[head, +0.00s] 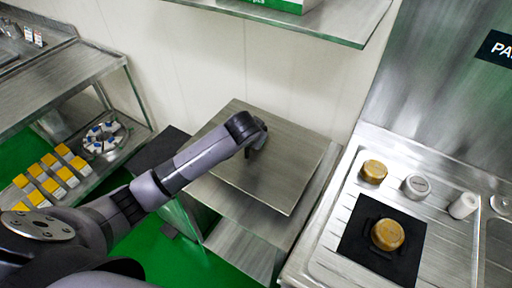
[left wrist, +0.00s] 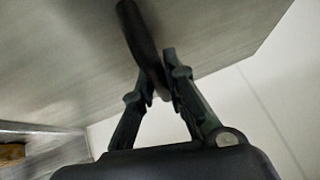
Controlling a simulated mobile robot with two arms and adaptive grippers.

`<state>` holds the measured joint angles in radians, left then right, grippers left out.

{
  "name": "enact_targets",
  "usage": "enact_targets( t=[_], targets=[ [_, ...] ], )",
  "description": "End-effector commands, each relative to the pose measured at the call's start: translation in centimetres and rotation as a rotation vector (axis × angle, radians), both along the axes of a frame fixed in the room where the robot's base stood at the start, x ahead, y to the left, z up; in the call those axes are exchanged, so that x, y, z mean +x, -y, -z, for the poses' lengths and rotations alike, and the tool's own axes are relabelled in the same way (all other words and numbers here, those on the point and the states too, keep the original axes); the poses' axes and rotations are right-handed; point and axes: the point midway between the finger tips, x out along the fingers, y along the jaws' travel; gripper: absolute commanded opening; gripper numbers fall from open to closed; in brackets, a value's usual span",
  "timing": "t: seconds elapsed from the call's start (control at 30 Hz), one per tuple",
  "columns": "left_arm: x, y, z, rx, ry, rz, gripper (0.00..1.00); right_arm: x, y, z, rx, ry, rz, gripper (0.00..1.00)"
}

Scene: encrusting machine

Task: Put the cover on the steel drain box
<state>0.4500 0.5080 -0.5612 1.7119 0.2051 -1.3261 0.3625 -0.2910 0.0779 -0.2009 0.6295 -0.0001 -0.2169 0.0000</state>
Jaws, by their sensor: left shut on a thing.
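The cover (head: 295,165) is a flat, square brushed-steel plate in the middle of the head view. My left gripper (head: 258,145) is over its middle and shut on its dark handle. In the left wrist view, the fingers (left wrist: 160,88) close around the handle (left wrist: 138,32), with the cover (left wrist: 225,35) behind it. A steel box-like unit (head: 250,217) is beneath the cover, its top mostly hidden. I cannot tell whether the cover touches it or is held a little above. My right gripper is not in view.
A steel counter (head: 460,238) on the right holds golden round pieces and a black mat (head: 405,263). A steel shelf (head: 350,32) overhangs behind the cover. A steel rack (head: 60,92) at left has yellow boxes on its lower level. Green floor shows between.

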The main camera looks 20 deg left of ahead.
Motion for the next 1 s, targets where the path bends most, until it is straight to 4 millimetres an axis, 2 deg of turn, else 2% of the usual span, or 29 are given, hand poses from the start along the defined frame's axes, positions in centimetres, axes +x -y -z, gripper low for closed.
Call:
enact_targets(
  t=[0.17, 0.53, 0.8, 0.83, 1.0],
  targets=[
    [0.2, 0.0, 1.0, 0.001, 0.009, -0.001, 0.00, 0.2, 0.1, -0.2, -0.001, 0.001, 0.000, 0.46],
    [0.2, 0.0, 5.1, -0.001, 0.007, 0.000, 0.00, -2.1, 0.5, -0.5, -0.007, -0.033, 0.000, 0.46],
    [0.2, 0.0, 5.4, -0.001, 0.009, 0.001, 0.00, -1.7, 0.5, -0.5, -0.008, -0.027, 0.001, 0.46],
    [0.0, 0.0, 5.8, 0.000, 0.001, 0.000, 0.13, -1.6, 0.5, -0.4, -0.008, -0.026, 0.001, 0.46],
    [0.0, 0.0, 5.7, 0.000, 0.001, 0.000, 0.25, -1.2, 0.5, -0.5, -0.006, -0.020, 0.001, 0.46]
  ],
)
